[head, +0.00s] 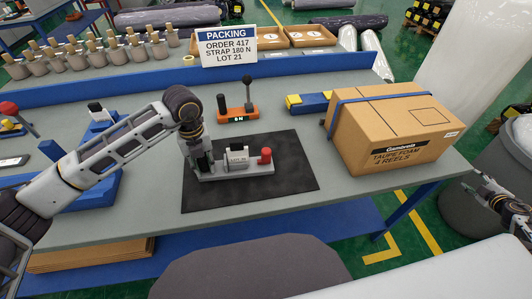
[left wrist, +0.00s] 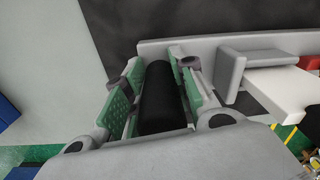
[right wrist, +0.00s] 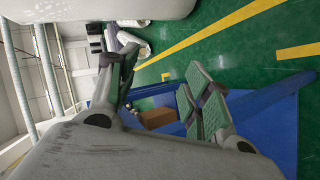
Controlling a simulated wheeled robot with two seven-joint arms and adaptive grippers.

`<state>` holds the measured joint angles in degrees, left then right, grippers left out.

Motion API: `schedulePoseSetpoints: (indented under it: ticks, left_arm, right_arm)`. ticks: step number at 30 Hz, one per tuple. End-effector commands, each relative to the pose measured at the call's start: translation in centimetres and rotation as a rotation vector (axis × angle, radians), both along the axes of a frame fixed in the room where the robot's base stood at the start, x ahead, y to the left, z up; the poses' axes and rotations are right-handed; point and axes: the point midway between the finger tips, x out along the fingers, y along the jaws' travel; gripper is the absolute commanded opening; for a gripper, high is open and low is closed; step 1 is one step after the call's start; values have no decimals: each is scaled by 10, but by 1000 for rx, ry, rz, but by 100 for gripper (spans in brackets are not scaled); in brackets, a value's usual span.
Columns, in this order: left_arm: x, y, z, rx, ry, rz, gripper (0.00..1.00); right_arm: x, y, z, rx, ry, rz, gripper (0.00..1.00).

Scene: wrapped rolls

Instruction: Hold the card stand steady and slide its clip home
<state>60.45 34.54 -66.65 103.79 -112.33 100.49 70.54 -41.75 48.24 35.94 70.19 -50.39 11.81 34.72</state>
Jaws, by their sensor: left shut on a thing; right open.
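The card stand (head: 236,173) lies on a black mat in the middle of the table, a long grey base with a small labelled block (head: 237,157) and a red knob (head: 265,155) at its right end. My left gripper (head: 203,163) is shut on the stand's black upright grip (left wrist: 160,95), at the base's left end. The left wrist view also shows the grey base (left wrist: 150,47), a white card-like plate (left wrist: 285,95) and a bit of red at the edge. I cannot tell which part is the clip. My right gripper (head: 487,188) is open and empty, off the table's right end.
A strapped cardboard box (head: 392,125) stands on the table's right. Behind the mat are an orange-based lever device (head: 237,112) and a blue and yellow block (head: 308,103). A packing sign (head: 228,47) stands at the back. The mat's front (head: 250,199) is clear.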

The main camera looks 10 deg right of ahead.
Motion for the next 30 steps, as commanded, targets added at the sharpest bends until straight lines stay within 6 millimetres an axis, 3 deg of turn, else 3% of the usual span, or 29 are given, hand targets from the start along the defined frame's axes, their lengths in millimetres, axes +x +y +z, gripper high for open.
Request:
schedulePoseSetpoints:
  ticks: [3,8,18,30]
  left_arm:
    - [0,0,0,-1,-1,0,0]
    - [0,0,0,-1,-1,0,0]
    - [0,0,0,0,0,-1,0]
    - [0,0,0,0,0,0,0]
  right_arm:
    - [24,-7,44,-50,-3,64,49]
    - [57,-8,97,-109,-3,147,49]
    - [140,20,201,-206,-44,309,49]
    - [207,64,265,-230,-154,400,49]
